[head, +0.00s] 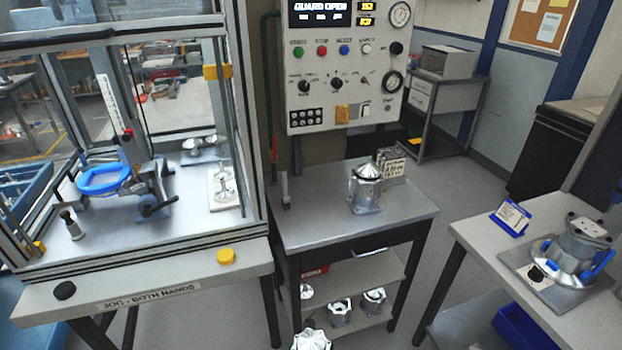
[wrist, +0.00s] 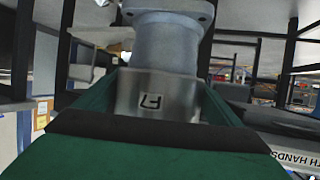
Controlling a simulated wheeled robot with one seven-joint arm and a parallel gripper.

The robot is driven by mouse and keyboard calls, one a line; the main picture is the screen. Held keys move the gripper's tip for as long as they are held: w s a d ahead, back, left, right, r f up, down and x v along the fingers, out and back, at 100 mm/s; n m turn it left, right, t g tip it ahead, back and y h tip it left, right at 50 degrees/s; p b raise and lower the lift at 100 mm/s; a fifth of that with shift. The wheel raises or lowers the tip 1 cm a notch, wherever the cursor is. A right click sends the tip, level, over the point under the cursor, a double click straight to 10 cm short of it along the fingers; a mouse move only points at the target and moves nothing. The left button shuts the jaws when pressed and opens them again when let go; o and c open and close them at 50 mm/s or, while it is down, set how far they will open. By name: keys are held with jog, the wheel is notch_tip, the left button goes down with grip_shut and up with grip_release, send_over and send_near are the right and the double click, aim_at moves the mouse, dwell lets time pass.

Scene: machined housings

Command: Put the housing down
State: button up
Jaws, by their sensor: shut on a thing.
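In the wrist view my gripper (wrist: 155,98), with green fingers, is shut on a grey metal housing (wrist: 166,45). The housing has a round body, a wide flange at the top of the picture and a plate with a dark mark between the fingers. Its far end is out of view. No part of my gripper shows clearly in the head view. A silver housing top (head: 311,341) is cut off at the bottom edge there; I cannot tell whether it is the held one. Another silver housing (head: 366,189) stands upright on the middle metal table (head: 300,228).
The middle table has clear room left and front of its housing; a small label stand (head: 391,161) is behind. Several parts sit on its lower shelf (head: 353,277). A guarded press cell (head: 110,240) stands left. The right table (head: 475,237) bears a clamped housing (head: 580,240).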

jog(key=s+f, duration=0.3)
jog(key=shift+s+f, duration=0.1)
jog(key=shift+s, duration=0.05)
jog(key=f, duration=0.2)
jog(key=s+f, duration=0.1)
jog(key=f, duration=0.2)
jog(key=shift+s, duration=0.1)
jog(key=shift+f, duration=0.35)
jog(key=shift+d, duration=0.1)
jog(key=shift+d, duration=0.1)
